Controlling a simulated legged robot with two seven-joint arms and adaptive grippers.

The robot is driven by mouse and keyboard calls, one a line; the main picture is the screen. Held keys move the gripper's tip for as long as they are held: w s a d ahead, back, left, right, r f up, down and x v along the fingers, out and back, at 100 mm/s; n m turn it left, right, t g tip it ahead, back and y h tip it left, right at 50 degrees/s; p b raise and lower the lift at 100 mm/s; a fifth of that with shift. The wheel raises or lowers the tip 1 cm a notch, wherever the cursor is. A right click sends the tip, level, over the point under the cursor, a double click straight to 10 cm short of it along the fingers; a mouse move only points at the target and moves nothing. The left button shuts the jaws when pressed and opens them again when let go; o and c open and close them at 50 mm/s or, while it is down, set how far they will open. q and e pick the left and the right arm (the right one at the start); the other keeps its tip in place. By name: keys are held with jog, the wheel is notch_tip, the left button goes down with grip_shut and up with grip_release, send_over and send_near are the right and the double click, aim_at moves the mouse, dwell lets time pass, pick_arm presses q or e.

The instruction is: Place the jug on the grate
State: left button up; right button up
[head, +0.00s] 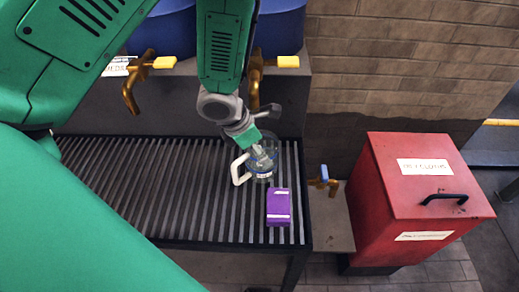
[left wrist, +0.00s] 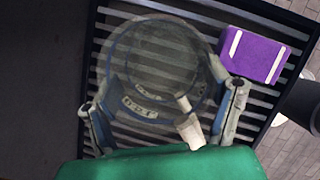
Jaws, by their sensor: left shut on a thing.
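The clear jug (head: 263,165) with a white handle is over the right part of the slatted grate (head: 150,190). I cannot tell whether its base touches the slats. Its handle points left in the head view. My left gripper (head: 258,153) reaches down from above and is shut on the jug. In the left wrist view the jug (left wrist: 150,60) shows as a see-through round body with slats visible through it. The fingers of my left gripper (left wrist: 165,105) lie on either side of it. My right gripper is not in view.
A purple box (head: 278,207) with white bands lies on the grate close to the jug. Brass taps (head: 135,82) with yellow handles hang above the grate's back edge. A red lidded bin (head: 415,195) stands right of the grate. The grate's left part is clear.

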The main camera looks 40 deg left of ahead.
pick_arm(q)
jog(key=shift+s+a, duration=0.35)
jog(key=shift+a, duration=0.45)
jog(key=o, duration=1.3)
jog(key=shift+a+f, duration=0.2)
jog(key=shift+a, duration=0.05)
jog(key=o, duration=0.5)
jog(key=shift+w+d+r, duration=0.1)
jog(key=shift+d, duration=0.45)
jog(key=p+v, duration=0.2)
jog(key=v, duration=1)
jog(key=shift+a, duration=0.25)
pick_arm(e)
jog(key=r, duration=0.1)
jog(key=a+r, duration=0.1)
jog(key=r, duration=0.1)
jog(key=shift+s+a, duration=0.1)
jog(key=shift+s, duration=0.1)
pick_arm(q)
jog(key=shift+a, duration=0.1)
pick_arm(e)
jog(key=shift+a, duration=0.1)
